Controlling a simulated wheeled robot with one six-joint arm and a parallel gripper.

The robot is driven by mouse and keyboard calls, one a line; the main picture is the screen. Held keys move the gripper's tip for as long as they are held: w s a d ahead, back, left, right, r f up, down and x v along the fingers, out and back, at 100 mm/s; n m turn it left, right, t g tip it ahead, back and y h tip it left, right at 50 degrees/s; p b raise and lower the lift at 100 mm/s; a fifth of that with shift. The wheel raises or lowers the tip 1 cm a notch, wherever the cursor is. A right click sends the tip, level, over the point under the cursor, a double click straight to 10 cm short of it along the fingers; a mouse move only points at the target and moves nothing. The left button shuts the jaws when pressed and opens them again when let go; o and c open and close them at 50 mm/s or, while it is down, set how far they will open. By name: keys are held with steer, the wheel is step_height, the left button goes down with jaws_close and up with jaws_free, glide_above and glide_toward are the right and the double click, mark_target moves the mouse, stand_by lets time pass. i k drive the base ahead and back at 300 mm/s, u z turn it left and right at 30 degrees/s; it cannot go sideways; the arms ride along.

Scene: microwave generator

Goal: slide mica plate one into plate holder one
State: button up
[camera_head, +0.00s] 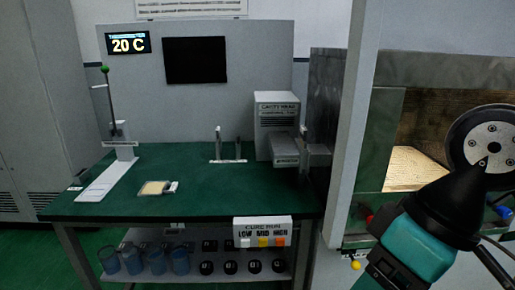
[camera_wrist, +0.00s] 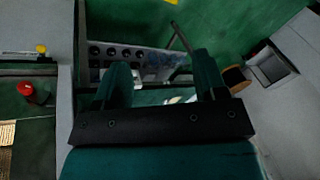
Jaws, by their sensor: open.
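A flat pale yellow plate (camera_head: 153,188) with a white block at its right end lies on the green bench top; it looks like the mica plate, but no number is readable. A small stand with two upright posts (camera_head: 228,158) is on the bench further back; it may be the plate holder, though I cannot tell for sure. My gripper shows in the wrist view (camera_wrist: 163,78), its two teal fingers apart and nothing visible held between them. In the head view my arm is at the right, away from the bench, and the fingertips are not clearly visible.
The green bench (camera_head: 200,205) has clear room around the plate. A lever stand (camera_head: 120,150) is at left, a grey cavity unit (camera_head: 277,125) at back right. A control box (camera_head: 262,232) sits on the front edge. A pale cabinet post (camera_head: 350,130) stands between bench and arm.

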mark_target(304, 133)
steer(key=u, duration=0.55)
steer(key=k, duration=0.65)
steer(key=u, duration=0.9)
steer(key=i, duration=2.1)
steer(key=z, duration=1.4)
steer(key=i, duration=0.65)
steer(key=z, duration=0.7)
